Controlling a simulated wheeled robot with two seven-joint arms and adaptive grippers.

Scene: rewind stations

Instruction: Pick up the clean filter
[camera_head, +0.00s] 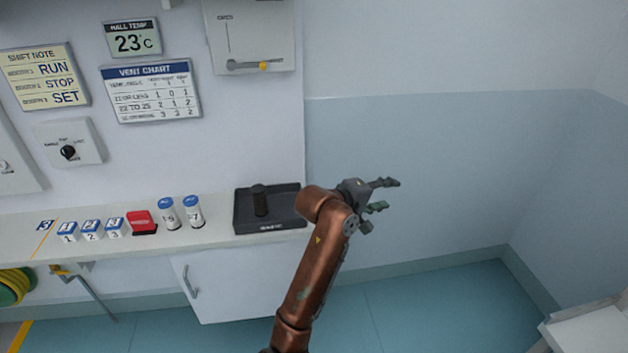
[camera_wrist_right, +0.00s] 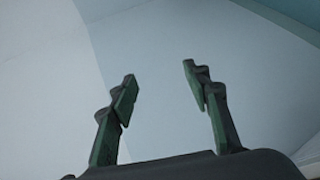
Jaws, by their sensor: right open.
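No object here is clearly readable as the clean filter. Two white cylinders with blue-marked tops, a left one (camera_head: 167,214) and a right one (camera_head: 193,212), stand upright on the counter. A dark cylinder (camera_head: 260,200) stands in a black tray (camera_head: 285,217) at the counter's right end. I cannot tell which of these, if any, is the filter. My right gripper (camera_head: 391,194) is open and empty, right of the tray and apart from everything on the counter. In the right wrist view, its two fingers (camera_wrist_right: 159,75) are spread before bare wall. My left gripper is out of view.
The counter (camera_head: 215,234) also holds a red block (camera_head: 142,222) and several numbered blue-and-white blocks (camera_head: 91,230). A wall box with a lever (camera_head: 250,40) hangs above the tray. A white cabinet (camera_head: 235,285) is below.

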